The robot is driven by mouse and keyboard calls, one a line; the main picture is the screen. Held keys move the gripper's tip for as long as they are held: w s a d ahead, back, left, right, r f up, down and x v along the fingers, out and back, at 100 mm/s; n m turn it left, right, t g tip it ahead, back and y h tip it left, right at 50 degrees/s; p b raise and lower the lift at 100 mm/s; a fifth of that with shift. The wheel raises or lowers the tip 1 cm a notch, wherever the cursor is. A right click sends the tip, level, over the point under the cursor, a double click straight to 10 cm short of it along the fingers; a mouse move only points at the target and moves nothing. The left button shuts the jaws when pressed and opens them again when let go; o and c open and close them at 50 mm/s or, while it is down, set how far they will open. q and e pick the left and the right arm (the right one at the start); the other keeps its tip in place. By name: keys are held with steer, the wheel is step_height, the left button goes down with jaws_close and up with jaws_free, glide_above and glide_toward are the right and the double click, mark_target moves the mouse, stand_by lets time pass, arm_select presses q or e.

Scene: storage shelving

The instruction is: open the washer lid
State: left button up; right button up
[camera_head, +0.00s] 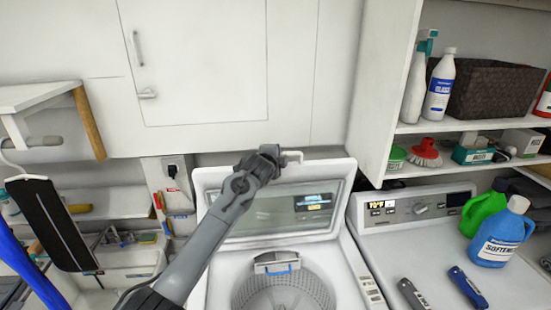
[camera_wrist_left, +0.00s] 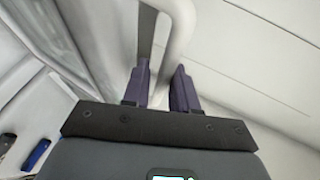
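The white washer (camera_head: 360,280) stands in the middle of the head view with its drum (camera_head: 284,292) exposed. Its lid (camera_head: 225,180) is raised, standing up at the back with its window facing forward. My left gripper (camera_head: 277,156) is at the lid's upper edge, beside a small white bent bar (camera_head: 293,156). In the left wrist view the two dark fingers of my left gripper (camera_wrist_left: 161,72) stand apart, with a white bar (camera_wrist_left: 178,28) running between them. I cannot tell whether they press on it. My right gripper is in neither view.
A cabinet (camera_head: 200,60) hangs close behind the lid. To the right, a dryer (camera_head: 440,250) carries bottles and two small tools, below shelves with a dark basket (camera_head: 492,88). To the left are a sink (camera_head: 130,262) and a hanging black item (camera_head: 52,222).

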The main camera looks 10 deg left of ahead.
arm_select(q)
steer(key=shift+s, duration=0.2)
steer(key=b+v, duration=0.4)
steer(key=v, duration=0.6)
steer(key=shift+s+b, duration=0.2)
steer(key=shift+b, duration=0.2)
steer(key=shift+o, duration=0.5)
steer(key=shift+a+r, duration=0.1)
steer(key=shift+r, duration=0.05)
